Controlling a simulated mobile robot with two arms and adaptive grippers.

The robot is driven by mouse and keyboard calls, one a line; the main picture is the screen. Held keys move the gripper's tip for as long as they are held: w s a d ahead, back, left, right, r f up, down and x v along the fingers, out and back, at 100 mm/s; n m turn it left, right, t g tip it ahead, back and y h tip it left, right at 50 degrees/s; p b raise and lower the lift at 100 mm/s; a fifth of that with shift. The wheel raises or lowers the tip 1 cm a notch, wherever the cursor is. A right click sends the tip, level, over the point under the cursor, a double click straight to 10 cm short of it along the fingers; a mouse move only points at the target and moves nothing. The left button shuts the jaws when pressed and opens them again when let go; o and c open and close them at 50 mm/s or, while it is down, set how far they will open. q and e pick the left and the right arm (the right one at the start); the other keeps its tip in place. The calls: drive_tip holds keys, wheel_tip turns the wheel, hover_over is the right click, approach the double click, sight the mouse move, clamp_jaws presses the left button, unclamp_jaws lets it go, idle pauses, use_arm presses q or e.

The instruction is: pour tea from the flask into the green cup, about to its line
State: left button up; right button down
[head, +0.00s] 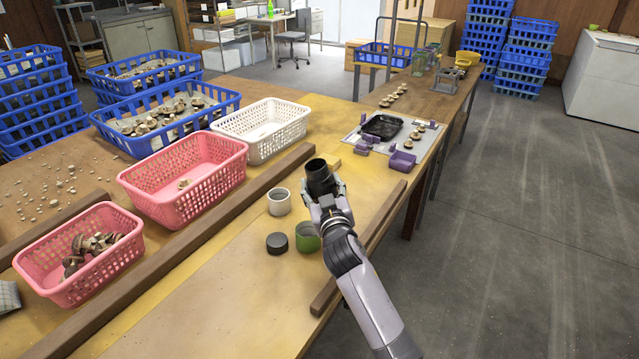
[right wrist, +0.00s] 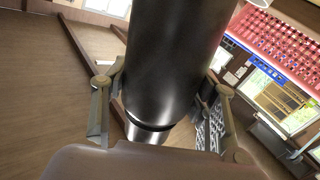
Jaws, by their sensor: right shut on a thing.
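My right gripper (head: 326,196) is shut on a dark flask (head: 317,174), whose open top shows in the head view. The flask looks close to upright and is held above the table. In the right wrist view the flask (right wrist: 175,60) fills the middle between the two fingers (right wrist: 160,105). The green cup (head: 307,240) stands on the table just left of my right forearm, partly hidden by it. How full it is cannot be told. My left gripper is not in view.
A white-grey cup (head: 279,202) and a black lid (head: 277,243) stand left of the green cup. Wooden rails (head: 200,232) run along the table. Pink baskets (head: 160,203) and a white basket (head: 262,142) are beyond the left rail. A tray with purple holders (head: 402,160) lies behind the flask.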

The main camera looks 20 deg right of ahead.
drive_tip(key=shift+d+f+n, duration=0.55)
drive_tip(key=shift+d+n, duration=0.05)
drive_tip(key=shift+n, duration=0.4)
drive_tip(key=n, duration=0.1)
drive_tip(key=d+f+n, duration=0.1)
drive_tip(key=f+n, duration=0.1)
drive_tip(key=n, duration=0.1)
drive_tip(key=shift+s+d, duration=0.15)
drive_tip(key=shift+d, duration=0.1)
drive_tip(key=shift+r+n+p, duration=0.15)
drive_tip(key=shift+n+p, duration=0.25)
drive_tip(key=shift+n, duration=0.2)
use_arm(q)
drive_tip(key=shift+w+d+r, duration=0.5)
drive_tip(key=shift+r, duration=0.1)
use_arm(e)
drive_tip(key=shift+d+n, duration=0.15)
drive_tip(key=shift+n, duration=0.45)
